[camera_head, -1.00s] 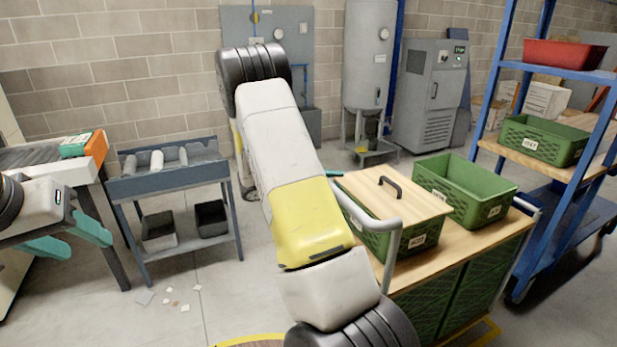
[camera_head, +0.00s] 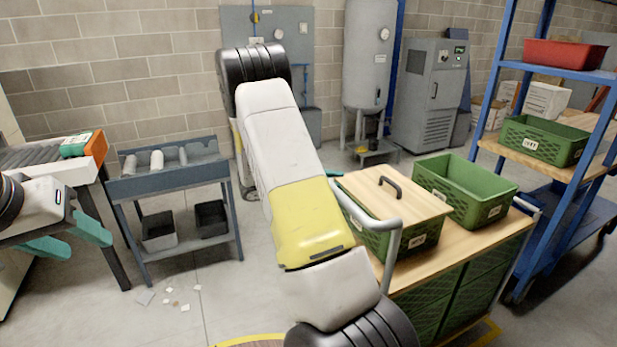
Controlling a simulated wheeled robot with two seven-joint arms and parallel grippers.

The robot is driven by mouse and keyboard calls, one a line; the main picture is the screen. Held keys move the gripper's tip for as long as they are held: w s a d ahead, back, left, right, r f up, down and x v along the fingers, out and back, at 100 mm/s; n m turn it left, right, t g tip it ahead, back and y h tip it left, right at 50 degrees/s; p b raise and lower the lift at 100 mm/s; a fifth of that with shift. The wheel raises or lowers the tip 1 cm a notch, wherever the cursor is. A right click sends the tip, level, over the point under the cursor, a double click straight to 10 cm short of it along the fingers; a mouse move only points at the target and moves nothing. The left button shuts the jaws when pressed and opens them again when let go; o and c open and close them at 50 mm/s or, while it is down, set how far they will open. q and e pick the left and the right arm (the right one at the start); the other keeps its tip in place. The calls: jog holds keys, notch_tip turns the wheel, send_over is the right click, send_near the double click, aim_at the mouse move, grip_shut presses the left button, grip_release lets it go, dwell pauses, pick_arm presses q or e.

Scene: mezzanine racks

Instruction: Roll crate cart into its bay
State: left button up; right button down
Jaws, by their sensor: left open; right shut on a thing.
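The crate cart (camera_head: 447,262) stands at the centre right. It has a wooden top, green crates below and a grey tubular handle (camera_head: 391,238) on its left side. On its top are a green crate (camera_head: 383,237) with a wooden lid and an open green crate (camera_head: 465,204). My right arm crosses the middle of the view and hides part of the handle. A teal fingertip of my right gripper (camera_head: 334,172) shows at the handle's far end; the rest is hidden. The gripper is shut on the handle. My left gripper (camera_head: 70,240) is open and empty at the left edge.
A blue rack (camera_head: 540,65) with a red bin (camera_head: 565,54) and a green crate stands close right of the cart. A grey roller stand (camera_head: 168,182) is at the left. A yellow floor line (camera_head: 240,341) runs beside the cart. Small scraps lie on open floor.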

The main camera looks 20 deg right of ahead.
dwell(0.5)
jog(key=shift+d, duration=1.2)
jog(key=c, duration=1.2)
grip_release()
jog(key=shift+s, duration=0.1)
jog(key=shift+o, duration=0.2)
jog(key=a+r, duration=0.1)
jog(key=a, duration=0.6)
jog(key=shift+a+r, duration=0.25)
jog(key=shift+a, duration=0.1)
